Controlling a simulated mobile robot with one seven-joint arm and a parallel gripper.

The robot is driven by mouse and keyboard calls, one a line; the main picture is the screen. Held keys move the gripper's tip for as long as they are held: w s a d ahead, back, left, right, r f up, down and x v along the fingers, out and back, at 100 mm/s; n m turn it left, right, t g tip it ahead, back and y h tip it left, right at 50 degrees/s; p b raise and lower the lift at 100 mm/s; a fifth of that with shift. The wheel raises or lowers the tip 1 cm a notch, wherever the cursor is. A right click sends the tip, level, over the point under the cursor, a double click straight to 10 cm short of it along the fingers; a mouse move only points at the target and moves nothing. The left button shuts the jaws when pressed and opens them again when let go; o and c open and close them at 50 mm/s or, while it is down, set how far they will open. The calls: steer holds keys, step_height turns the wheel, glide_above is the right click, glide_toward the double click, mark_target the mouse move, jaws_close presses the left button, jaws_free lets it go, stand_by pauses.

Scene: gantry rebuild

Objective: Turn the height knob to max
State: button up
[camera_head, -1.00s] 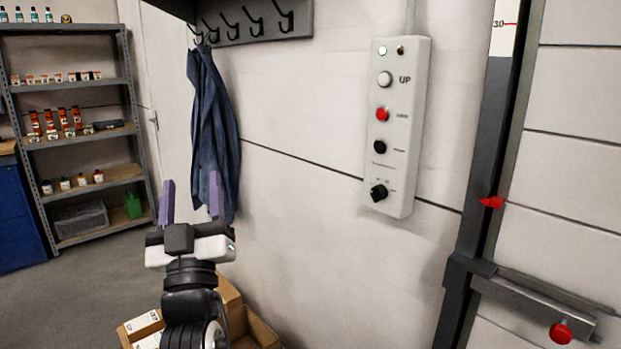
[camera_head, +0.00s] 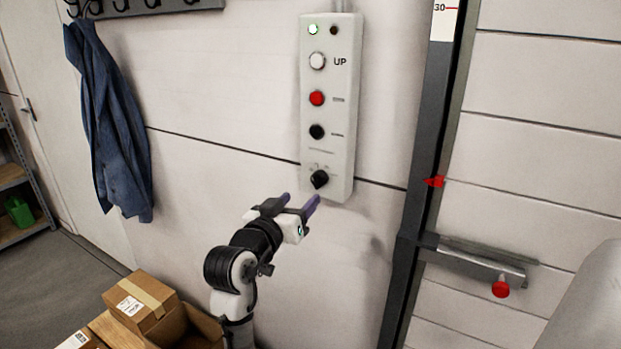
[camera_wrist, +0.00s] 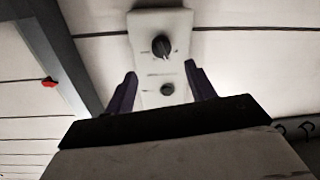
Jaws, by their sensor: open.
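The height knob (camera_head: 319,179) is a black rotary knob at the bottom of a white wall panel (camera_head: 344,120). In the wrist view the knob (camera_wrist: 162,46) shows a pale pointer line, with markings around it too small to read. My gripper (camera_head: 300,198) is open and empty, just below and in front of the knob, apart from it as far as I can tell. In the wrist view its purple fingers (camera_wrist: 160,85) stand on either side of the panel, with the knob beyond their tips. Above the knob are a black button (camera_head: 317,131), a red button (camera_head: 317,98) and a white UP button (camera_head: 317,61); a green lamp (camera_head: 313,29) is lit.
Right of the panel stands a dark vertical rail (camera_head: 408,200) with a red pointer (camera_head: 434,182) and a bracket with a red knob (camera_head: 501,289). Cardboard boxes (camera_head: 140,310) lie at lower left. A blue coat (camera_head: 108,130) hangs on the left wall.

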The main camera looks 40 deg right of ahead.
mark_target(315, 183)
steer(key=p+x, duration=0.2)
steer(key=x, duration=0.7)
steer(key=shift+w, duration=0.15)
steer(key=c, duration=1)
